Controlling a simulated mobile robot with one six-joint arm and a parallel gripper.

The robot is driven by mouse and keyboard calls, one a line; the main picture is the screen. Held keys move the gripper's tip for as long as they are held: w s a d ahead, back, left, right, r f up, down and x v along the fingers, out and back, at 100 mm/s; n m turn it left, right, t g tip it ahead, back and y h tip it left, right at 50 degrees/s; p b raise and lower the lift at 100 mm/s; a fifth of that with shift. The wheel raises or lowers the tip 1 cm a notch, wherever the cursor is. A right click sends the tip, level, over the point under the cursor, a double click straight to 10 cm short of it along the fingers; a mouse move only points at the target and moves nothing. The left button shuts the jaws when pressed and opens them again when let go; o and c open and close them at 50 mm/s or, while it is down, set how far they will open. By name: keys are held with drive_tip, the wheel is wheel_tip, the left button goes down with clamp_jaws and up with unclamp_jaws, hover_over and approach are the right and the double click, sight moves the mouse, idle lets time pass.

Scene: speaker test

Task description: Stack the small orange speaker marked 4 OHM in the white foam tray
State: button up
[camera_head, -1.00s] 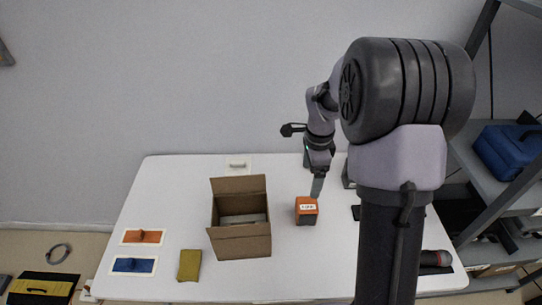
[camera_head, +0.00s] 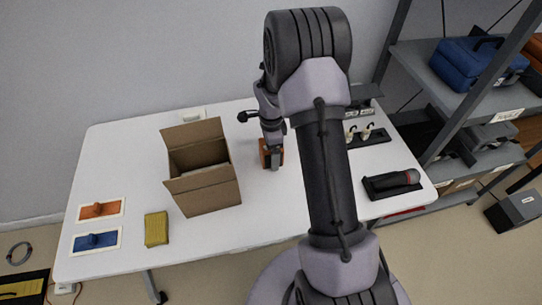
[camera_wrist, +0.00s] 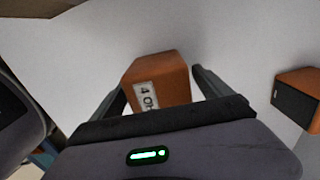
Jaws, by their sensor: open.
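The small orange speaker (camera_wrist: 158,82) with a white "4 OHM" label lies between the two open fingers of my gripper (camera_wrist: 163,92) in the wrist view. I cannot tell whether the fingers touch it. In the head view my gripper (camera_head: 275,162) hangs low over the table and hides most of the orange speaker (camera_head: 264,152). A pale insert (camera_head: 205,163) shows inside the open cardboard box (camera_head: 208,193) to the left. I cannot tell whether it is the white foam tray.
Another orange speaker with a dark front (camera_wrist: 297,97) stands at the right in the wrist view. On the white table (camera_head: 150,265) are a yellow block (camera_head: 156,229), orange (camera_head: 100,210) and blue (camera_head: 96,240) pieces on white bases, and a black holder (camera_head: 392,184). Shelves stand right.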

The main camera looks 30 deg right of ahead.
drive_tip(key=shift+r, duration=0.1)
drive_tip(key=shift+c, duration=0.2)
clamp_jaws()
drive_tip(key=shift+r, duration=0.1)
drive_tip(key=shift+r+p, duration=0.3)
drive_tip(key=shift+p, duration=0.05)
wheel_tip(320, 180, up, 3)
drive_tip(key=shift+r+p, duration=0.15)
drive_tip(key=shift+p, duration=0.8)
drive_tip(key=s+a+p, duration=0.1)
drive_tip(key=s+a, duration=0.1)
drive_tip(key=s, duration=0.5)
drive_tip(key=s+a+p, duration=0.1)
drive_tip(key=s+a, duration=0.2)
drive_tip(key=s, duration=0.5)
drive_tip(key=shift+a+r, duration=0.3)
drive_tip(key=shift+r, duration=0.15)
